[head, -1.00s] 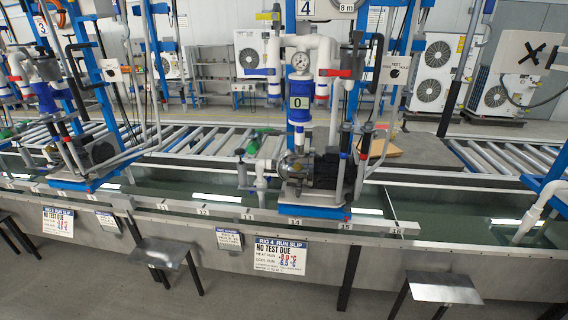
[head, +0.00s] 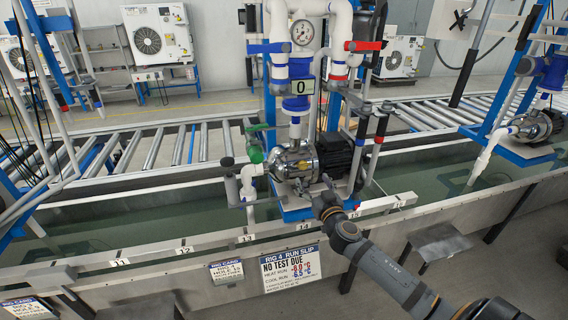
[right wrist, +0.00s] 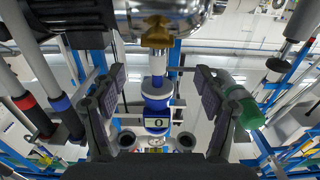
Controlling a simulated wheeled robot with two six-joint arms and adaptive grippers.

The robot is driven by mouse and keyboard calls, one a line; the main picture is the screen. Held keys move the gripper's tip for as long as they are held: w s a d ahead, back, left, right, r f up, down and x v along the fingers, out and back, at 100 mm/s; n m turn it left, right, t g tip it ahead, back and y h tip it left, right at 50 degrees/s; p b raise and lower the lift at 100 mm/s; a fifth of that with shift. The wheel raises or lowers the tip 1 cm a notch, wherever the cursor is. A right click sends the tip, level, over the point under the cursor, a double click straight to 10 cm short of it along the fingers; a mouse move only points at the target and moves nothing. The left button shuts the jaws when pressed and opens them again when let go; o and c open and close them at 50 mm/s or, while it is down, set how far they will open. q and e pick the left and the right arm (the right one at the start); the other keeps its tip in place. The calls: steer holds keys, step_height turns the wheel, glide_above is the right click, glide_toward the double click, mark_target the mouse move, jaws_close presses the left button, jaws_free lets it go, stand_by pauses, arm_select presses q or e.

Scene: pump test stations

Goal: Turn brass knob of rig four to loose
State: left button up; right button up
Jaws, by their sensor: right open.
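Rig four's pump (head: 296,161), a steel housing with a dark motor, stands on a blue base at the trough. A brass knob (right wrist: 156,32) shows at the top middle of the right wrist view, against the shiny pump housing (right wrist: 165,10). I cannot make the knob out in the head view. My right gripper (head: 326,197) is just in front of the pump's lower part. In the right wrist view my right gripper (right wrist: 157,88) is open and empty, its pads spread apart, with the knob beyond them and not touched. My left gripper is not in view.
A pressure gauge (head: 303,33), red handle (head: 363,46) and blue handle (head: 268,48) sit above the pump. A green handle (head: 256,154) is at its left. The rig 4 run slip (head: 291,268) hangs on the trough's front. Grey pipes stand close at the right.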

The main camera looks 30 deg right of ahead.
mark_target(304, 165)
steer(key=p+x, duration=0.1)
steer(key=x, duration=0.2)
steer(key=p+x, duration=0.1)
steer(key=x, duration=0.2)
steer(key=p+x, duration=0.1)
steer(key=x, duration=0.2)
steer(key=shift+w+d, duration=0.1)
steer(key=shift+d, duration=0.2)
steer(key=shift+w+d, duration=0.1)
steer(key=shift+w, duration=0.4)
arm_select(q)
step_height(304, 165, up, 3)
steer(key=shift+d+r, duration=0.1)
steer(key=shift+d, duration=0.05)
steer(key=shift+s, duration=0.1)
arm_select(e)
steer(key=shift+c, duration=0.2)
steer(key=c, duration=1.1)
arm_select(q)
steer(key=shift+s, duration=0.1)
